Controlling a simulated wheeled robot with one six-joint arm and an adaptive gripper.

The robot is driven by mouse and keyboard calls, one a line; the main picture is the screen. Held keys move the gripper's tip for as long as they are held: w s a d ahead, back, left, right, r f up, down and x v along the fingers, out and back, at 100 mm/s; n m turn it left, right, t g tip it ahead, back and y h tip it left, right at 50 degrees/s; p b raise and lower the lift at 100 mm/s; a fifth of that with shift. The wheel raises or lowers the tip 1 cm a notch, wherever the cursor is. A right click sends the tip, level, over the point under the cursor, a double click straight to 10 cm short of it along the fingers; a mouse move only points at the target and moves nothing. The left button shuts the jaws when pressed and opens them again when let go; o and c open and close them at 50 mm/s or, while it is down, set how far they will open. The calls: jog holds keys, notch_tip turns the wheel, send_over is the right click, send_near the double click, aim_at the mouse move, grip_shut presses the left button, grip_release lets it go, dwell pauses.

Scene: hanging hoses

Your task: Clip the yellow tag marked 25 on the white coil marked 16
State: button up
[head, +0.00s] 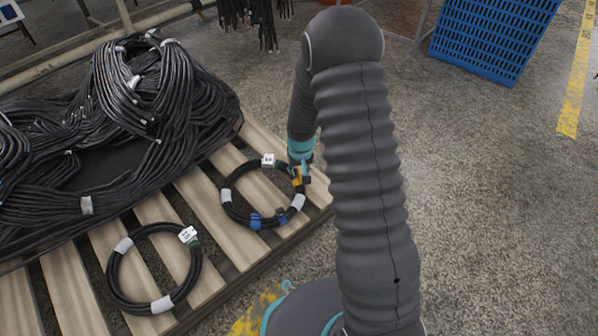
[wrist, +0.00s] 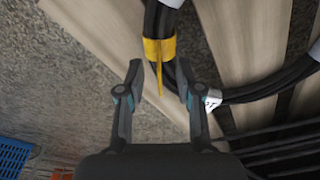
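Two black hose coils with white or grey bands lie on a wooden pallet; neither is white. The right coil (head: 232,209) carries a small white label (head: 268,160) whose number I cannot read. The yellow tag (head: 297,181) sits at this coil's right side. In the wrist view the yellow tag (wrist: 158,50) is wrapped across the black hose, its thin tail pointing toward my gripper. My gripper (wrist: 159,72) is open, with a finger on either side of the tail and clear of it. In the head view my gripper (head: 303,172) is at the coil's right edge, partly behind my arm.
The left coil (head: 113,268) has a white label (head: 188,235), also not readable for certain. A large heap of black hoses (head: 150,90) fills the pallet's back. A blue crate (head: 490,40) stands back right; the right floor is clear.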

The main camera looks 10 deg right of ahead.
notch_tip(320, 180, up, 12)
jog(key=s, duration=0.2)
dwell(0.4)
